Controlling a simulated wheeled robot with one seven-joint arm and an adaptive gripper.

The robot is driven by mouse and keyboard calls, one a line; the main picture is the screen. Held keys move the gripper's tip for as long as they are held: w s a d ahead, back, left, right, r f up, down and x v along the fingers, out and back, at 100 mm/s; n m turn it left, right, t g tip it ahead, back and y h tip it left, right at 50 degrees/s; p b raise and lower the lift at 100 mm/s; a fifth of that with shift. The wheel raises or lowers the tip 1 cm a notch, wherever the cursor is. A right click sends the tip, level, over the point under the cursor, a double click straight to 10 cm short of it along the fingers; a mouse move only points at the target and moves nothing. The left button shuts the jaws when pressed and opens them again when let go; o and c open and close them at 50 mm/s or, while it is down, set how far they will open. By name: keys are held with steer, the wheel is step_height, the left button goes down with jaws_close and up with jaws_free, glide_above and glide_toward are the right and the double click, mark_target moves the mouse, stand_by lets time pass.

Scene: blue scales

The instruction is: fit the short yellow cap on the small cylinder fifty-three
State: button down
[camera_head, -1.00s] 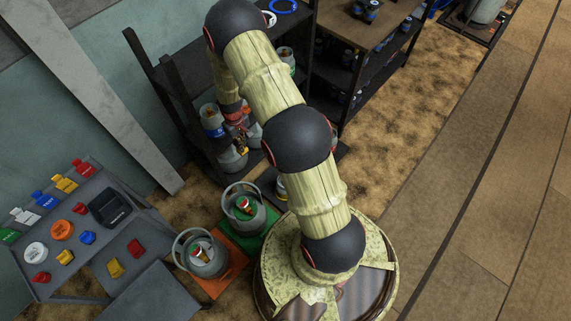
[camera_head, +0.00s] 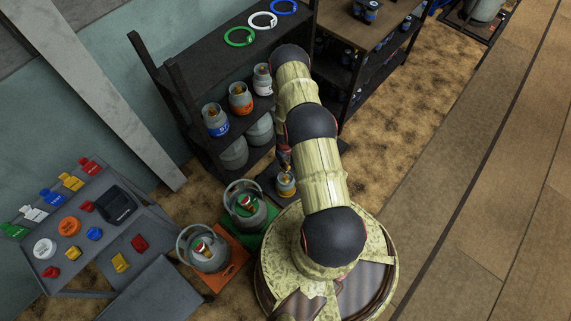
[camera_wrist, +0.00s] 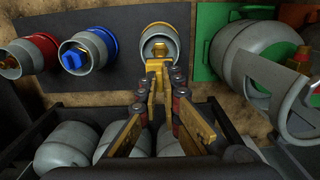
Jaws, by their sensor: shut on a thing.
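The small cylinder with a yellow collar (camera_wrist: 172,34) stands on a dark mat, straight ahead of my gripper (camera_wrist: 158,72) in the wrist view. In the head view this cylinder (camera_head: 286,187) is just below my gripper (camera_head: 284,158), beside the shelf. My gripper is shut on a small yellow piece, apparently the short yellow cap (camera_wrist: 155,64); the fingers hide most of it. The cap overlaps the lower part of the collar in the picture. I cannot tell whether it touches the valve. No number can be read on the cylinder.
On the same mat are a red-collared cylinder (camera_wrist: 40,48) and a blue-collared one with a blue cap (camera_wrist: 88,50). Larger grey cylinders stand on green (camera_head: 247,207) and orange (camera_head: 207,249) mats. A dark shelf (camera_head: 190,75) with more cylinders lies close. Caps lie on a grey table (camera_head: 95,262).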

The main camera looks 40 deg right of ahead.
stand_by(0.4)
steer(key=b, duration=0.7)
glide_above(286, 177)
step_height(286, 177, down, 8)
steer(key=shift+f, duration=0.1)
steer(key=shift+b, duration=0.35)
stand_by(1.3)
steer(key=shift+f+b, duration=0.55)
steer(key=shift+f, duration=1.15)
steer(key=c, duration=2)
jaws_free()
steer(key=shift+o, duration=0.4)
steer(key=shift+r, duration=0.1)
step_height(286, 177, up, 12)
steer(key=shift+f, duration=0.1)
